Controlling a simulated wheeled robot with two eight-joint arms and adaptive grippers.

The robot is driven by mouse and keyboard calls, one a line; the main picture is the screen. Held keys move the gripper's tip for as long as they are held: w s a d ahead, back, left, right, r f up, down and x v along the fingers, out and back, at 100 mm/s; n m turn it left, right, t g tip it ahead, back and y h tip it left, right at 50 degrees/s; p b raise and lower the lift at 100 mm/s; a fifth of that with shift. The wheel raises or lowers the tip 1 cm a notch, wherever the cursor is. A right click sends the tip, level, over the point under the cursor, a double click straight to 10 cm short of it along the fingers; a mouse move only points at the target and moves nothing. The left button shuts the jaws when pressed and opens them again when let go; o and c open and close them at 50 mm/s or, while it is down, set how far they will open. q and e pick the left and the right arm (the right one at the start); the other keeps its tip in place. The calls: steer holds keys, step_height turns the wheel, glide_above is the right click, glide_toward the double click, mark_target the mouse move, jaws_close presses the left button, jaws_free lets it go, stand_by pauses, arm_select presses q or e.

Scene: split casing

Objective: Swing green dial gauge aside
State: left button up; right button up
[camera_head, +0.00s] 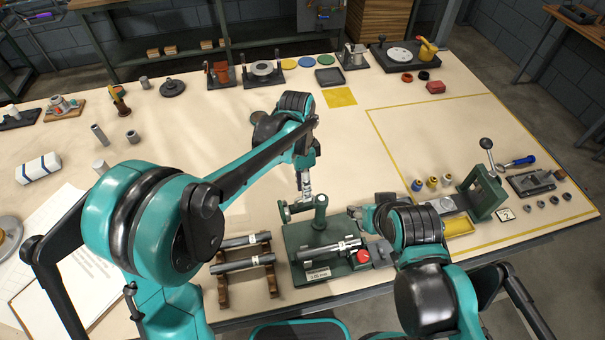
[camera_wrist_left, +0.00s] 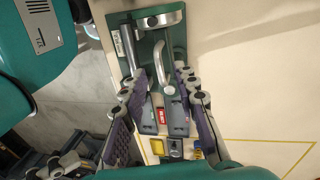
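The green gauge (camera_head: 320,205) has an upright post and a side arm on a green base plate (camera_head: 300,248). In the left wrist view the gauge's round silver end (camera_wrist_left: 158,18) is near the top, with a curved silver bar (camera_wrist_left: 162,70) below it. A shiny rod (camera_head: 335,248) lies on the plate by a red knob (camera_head: 363,256). My left gripper (camera_head: 305,187) hangs just above and behind the post. In its wrist view its fingers (camera_wrist_left: 163,112) are spread apart, with nothing clearly gripped. My right gripper (camera_head: 366,216) is low at the plate's right; its fingertips are unclear.
A rack with rods (camera_head: 243,262) stands left of the plate. A yellow tray (camera_head: 459,227), several small knobs (camera_head: 432,183) and a green lever press (camera_head: 483,190) stand to the right. The table's middle behind my left gripper is largely clear.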

arm_select(q)
step_height(320, 180, up, 11)
steer(key=w, duration=0.2)
steer(key=shift+a+f, duration=0.2)
steer(key=shift+a, duration=0.1)
steer(key=s+a+f+n+t+b, duration=0.4)
steer(key=s+a+n, duration=0.3)
steer(key=a, duration=0.3)
steer(key=s+a+f+n+t+b, duration=0.4)
steer(key=s+a+f+n, duration=0.3)
steer(key=a, duration=0.4)
steer(key=shift+f+n+t+y, duration=0.2)
steer(key=shift+n+t+y, duration=0.1)
steer(key=shift+n+t, duration=0.35)
